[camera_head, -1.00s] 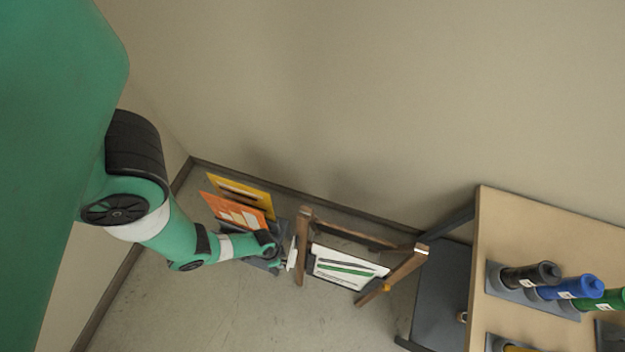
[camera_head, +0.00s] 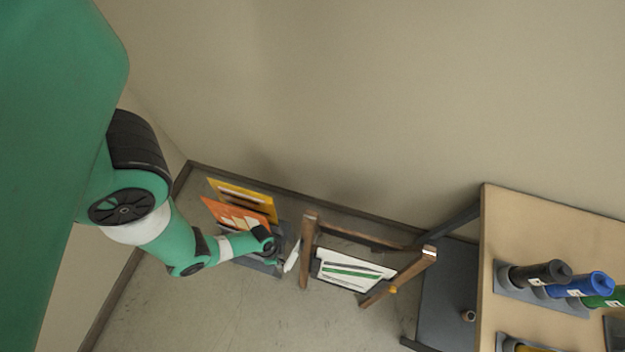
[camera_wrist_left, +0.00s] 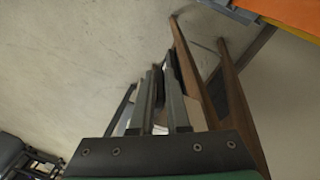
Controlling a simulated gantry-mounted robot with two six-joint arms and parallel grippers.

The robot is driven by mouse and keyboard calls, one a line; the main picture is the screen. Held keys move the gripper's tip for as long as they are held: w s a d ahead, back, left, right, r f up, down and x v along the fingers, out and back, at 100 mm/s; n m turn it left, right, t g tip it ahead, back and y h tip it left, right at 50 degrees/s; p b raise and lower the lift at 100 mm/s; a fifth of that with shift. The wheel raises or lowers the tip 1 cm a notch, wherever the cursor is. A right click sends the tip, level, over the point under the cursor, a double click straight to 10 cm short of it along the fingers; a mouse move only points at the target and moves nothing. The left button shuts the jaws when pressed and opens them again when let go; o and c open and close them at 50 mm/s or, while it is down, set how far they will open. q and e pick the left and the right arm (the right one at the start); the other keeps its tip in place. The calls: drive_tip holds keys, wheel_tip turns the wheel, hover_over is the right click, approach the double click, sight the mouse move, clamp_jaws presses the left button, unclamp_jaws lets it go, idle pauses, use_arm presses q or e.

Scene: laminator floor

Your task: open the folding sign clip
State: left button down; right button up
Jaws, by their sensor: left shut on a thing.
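The folding sign (camera_head: 310,248) is a brown wooden frame standing on the floor, with a white panel (camera_head: 350,272) with green and dark stripes between its legs. A small yellow-orange part (camera_head: 393,289) shows low on its right leg. My left gripper (camera_head: 293,256) is at the sign's left leg. In the left wrist view my left gripper (camera_wrist_left: 158,92) has its fingers close together, beside the brown wooden legs (camera_wrist_left: 238,95). It is shut on a small part of the sign, seemingly the clip, mostly hidden by the fingers. My right gripper is not in view.
An orange sign (camera_head: 238,216) and a yellow sign (camera_head: 250,197) stand in a grey rack left of the folding sign. A wooden table (camera_head: 540,235) with black, blue and green rolls is at right. The wall is close behind. Floor in front is clear.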

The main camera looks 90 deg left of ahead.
use_arm(q)
drive_tip(key=c, duration=0.9)
unclamp_jaws()
drive_tip(key=shift+w+a, duration=0.2)
drive_tip(key=shift+w, duration=0.2)
drive_tip(key=shift+s+r, duration=0.15)
drive_tip(key=shift+r, duration=0.05)
drive_tip(key=r+p, duration=0.2)
drive_tip(key=r, duration=0.1)
drive_tip(key=a+r+p, duration=0.1)
drive_tip(key=r+p, duration=0.2)
drive_tip(key=r, duration=0.1)
drive_tip(key=s+r+p, duration=0.1)
drive_tip(key=r+p, duration=0.2)
drive_tip(key=r, duration=0.1)
drive_tip(key=shift+s+a+r, duration=0.1)
drive_tip(key=shift+a, duration=0.25)
